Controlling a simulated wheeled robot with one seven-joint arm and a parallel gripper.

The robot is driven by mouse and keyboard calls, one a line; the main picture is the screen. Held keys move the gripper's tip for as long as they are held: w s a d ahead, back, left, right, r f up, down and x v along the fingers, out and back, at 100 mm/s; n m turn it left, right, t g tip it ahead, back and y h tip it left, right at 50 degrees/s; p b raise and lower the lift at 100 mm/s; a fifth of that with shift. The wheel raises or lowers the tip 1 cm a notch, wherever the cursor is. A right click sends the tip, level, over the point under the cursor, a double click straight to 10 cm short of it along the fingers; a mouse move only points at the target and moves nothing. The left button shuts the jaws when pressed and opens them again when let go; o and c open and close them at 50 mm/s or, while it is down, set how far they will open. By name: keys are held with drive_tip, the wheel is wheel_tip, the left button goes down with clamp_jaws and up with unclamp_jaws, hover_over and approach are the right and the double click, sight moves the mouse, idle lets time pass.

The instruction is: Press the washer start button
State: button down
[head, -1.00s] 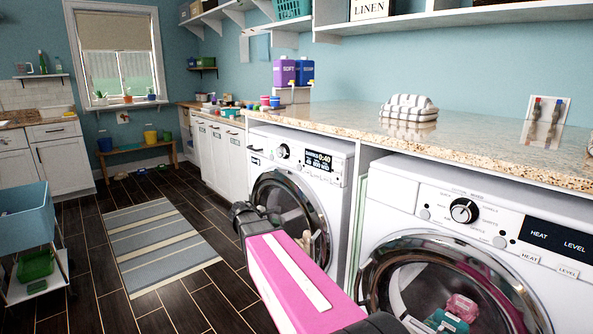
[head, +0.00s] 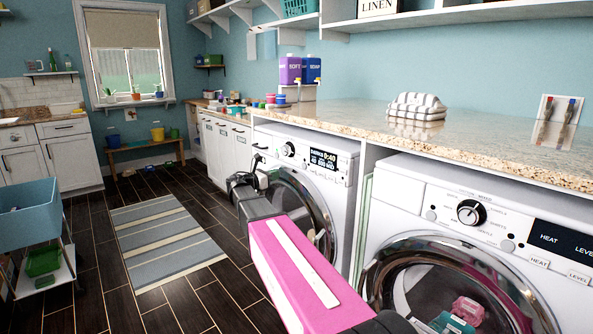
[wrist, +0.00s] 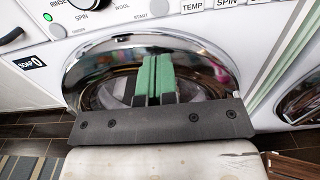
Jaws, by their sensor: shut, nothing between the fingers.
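The washer (head: 345,195) is the white front-loader at the left, with a lit display (head: 322,160) and a knob (head: 289,149). In the wrist view its round door (wrist: 215,70) fills the middle. The printed START label (wrist: 141,16) shows at the top, with a round button (wrist: 160,7) beside it, partly cut off by the frame edge. A green light (wrist: 47,17) sits at the upper left. My gripper (head: 243,182) is shut and empty. Its green-padded fingers (wrist: 154,78) appear before the door, below the START label. I cannot tell the gap.
A second machine (head: 405,200) with HEAT and LEVEL labels stands at the right. A stone counter (head: 470,150) overhangs both machines. A striped rug (head: 165,245) lies on the dark floor, and a blue cart (head: 25,205) stands at the left. Floor between them is open.

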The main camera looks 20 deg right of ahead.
sight(304, 166)
drive_tip(key=x, duration=1.4)
drive_tip(key=shift+x, duration=0.8)
drive_tip(key=shift+w, duration=0.1)
drive_tip(key=shift+s+a, duration=0.2)
drive_tip(key=shift+a, duration=0.1)
drive_tip(key=v, duration=1.4)
